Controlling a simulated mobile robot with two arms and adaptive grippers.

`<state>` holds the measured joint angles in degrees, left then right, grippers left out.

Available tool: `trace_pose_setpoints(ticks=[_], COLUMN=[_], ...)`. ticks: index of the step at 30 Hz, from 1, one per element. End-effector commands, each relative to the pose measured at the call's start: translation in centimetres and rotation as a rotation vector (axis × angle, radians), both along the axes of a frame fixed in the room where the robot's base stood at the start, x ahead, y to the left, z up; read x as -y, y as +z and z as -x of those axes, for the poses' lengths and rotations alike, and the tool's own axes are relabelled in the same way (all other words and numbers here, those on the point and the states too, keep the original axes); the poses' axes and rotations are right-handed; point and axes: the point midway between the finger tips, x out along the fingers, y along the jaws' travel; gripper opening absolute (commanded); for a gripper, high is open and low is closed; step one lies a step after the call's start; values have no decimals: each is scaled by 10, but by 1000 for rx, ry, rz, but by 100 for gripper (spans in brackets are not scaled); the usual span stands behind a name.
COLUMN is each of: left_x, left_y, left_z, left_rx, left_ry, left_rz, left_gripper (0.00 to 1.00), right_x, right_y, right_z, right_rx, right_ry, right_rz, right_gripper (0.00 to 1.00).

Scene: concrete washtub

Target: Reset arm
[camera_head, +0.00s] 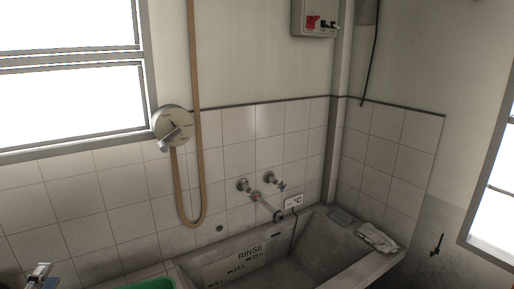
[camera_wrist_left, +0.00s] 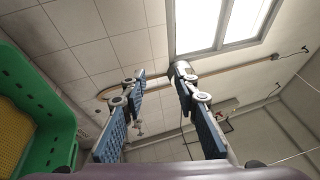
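My left gripper (camera_head: 40,272) shows at the bottom left corner of the head view, low in front of the tiled wall. In the left wrist view my left gripper (camera_wrist_left: 160,72) has its two blue-padded fingers apart, with nothing between them. A green crate (camera_wrist_left: 40,118) stands to the left of the fingers there, apart from them, with something yellow inside. Only a bit of the green crate (camera_head: 150,284) shows at the bottom edge of the head view. My right gripper is in neither view.
A concrete washtub (camera_head: 330,262) marked RINSE fills the lower right. A cloth (camera_head: 377,238) lies on its rim. Taps and a spout (camera_head: 262,198) are on the wall above. A brown hose (camera_head: 195,120) hangs beside a round dial (camera_head: 172,124).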

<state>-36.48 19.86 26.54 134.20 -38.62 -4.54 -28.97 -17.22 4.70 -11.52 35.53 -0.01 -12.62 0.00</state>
Motion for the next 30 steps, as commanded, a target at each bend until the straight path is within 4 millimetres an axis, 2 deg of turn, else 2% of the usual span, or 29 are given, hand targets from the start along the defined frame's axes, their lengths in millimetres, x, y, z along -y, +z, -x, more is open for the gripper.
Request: trace_pose_setpoints(ticks=[1, 4, 8, 12, 15, 18, 21, 26, 27, 30], left_x=[-5, -11, 3, 47, 86, 123, 157, 205, 213, 210], left_y=[-17, -62, -131, -206, -245, -270, -287, -301, -306, -338], left_z=[0, 4, 18, 48, 75, 101, 128, 169, 176, 168], left_rx=[-28, -107, -247, -443, -587, -718, -841, -1025, -1060, -1058], left_ry=[47, 146, 273, 409, 495, 565, 627, 712, 732, 742], left_rz=[139, 411, 746, 1063, 1230, 1347, 1428, 1514, 1524, 1513], left_gripper=[28, 28, 28, 28, 28, 28, 28, 28, 28, 28], right_x=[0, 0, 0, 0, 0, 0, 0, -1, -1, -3], right_y=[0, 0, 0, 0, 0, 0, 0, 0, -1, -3], right_z=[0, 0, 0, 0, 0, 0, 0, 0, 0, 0], right_rx=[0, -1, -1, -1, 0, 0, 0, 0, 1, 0], right_ry=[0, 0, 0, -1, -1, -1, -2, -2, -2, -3], right_rz=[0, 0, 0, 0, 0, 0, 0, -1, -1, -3], right_gripper=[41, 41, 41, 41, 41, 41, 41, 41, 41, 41])
